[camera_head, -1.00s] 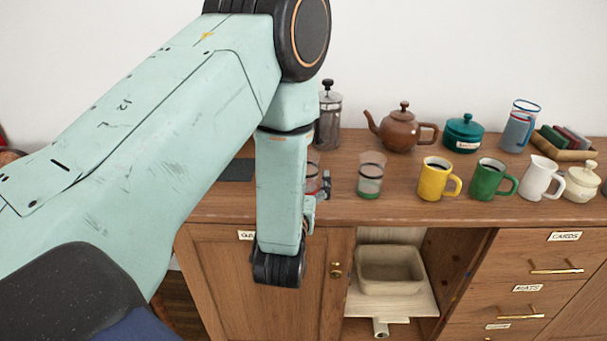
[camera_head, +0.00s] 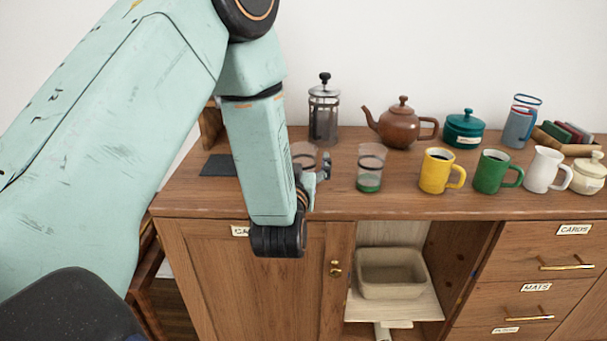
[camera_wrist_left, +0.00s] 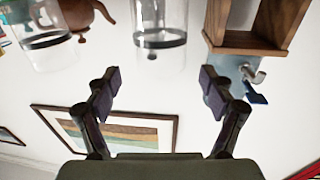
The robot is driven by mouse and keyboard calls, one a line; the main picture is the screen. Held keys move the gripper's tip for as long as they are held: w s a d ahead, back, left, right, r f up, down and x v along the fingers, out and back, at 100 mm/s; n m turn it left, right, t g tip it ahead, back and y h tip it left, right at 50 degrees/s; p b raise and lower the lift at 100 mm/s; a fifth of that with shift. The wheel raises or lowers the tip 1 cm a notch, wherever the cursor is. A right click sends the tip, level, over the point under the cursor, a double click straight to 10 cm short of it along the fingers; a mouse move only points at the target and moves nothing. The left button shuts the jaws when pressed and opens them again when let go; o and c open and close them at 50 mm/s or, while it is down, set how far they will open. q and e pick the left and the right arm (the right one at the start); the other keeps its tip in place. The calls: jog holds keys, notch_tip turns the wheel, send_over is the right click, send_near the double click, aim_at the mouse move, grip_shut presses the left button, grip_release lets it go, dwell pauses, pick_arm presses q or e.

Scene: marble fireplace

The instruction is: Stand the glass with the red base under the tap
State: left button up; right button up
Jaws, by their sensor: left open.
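In the head view, a clear glass (camera_head: 303,153) stands on the counter behind my left gripper (camera_head: 323,168); my arm hides its lower part, and its red base showed earlier. In the left wrist view, a clear glass with a dark band (camera_wrist_left: 160,22), probably this one, is ahead between the fingers, its base out of frame. The left gripper also shows there (camera_wrist_left: 158,90), its fingers apart with nothing between them. A tap (camera_wrist_left: 253,75) with a blue lever is beside a wooden stand (camera_wrist_left: 262,30). My arm hides the tap in the head view. The right gripper is not visible.
A green-based glass (camera_head: 370,168) stands just right. Behind are a French press (camera_head: 323,112) and a brown teapot (camera_head: 397,127). Yellow (camera_head: 436,172), green (camera_head: 490,173) and white (camera_head: 543,170) mugs stand farther right. A dark mat (camera_head: 218,165) lies left of my arm.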

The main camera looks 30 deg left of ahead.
pick_arm(q)
jog(key=shift+x, duration=1.25)
jog(key=shift+s, duration=0.1)
jog(key=shift+c, duration=0.4)
grip_shut()
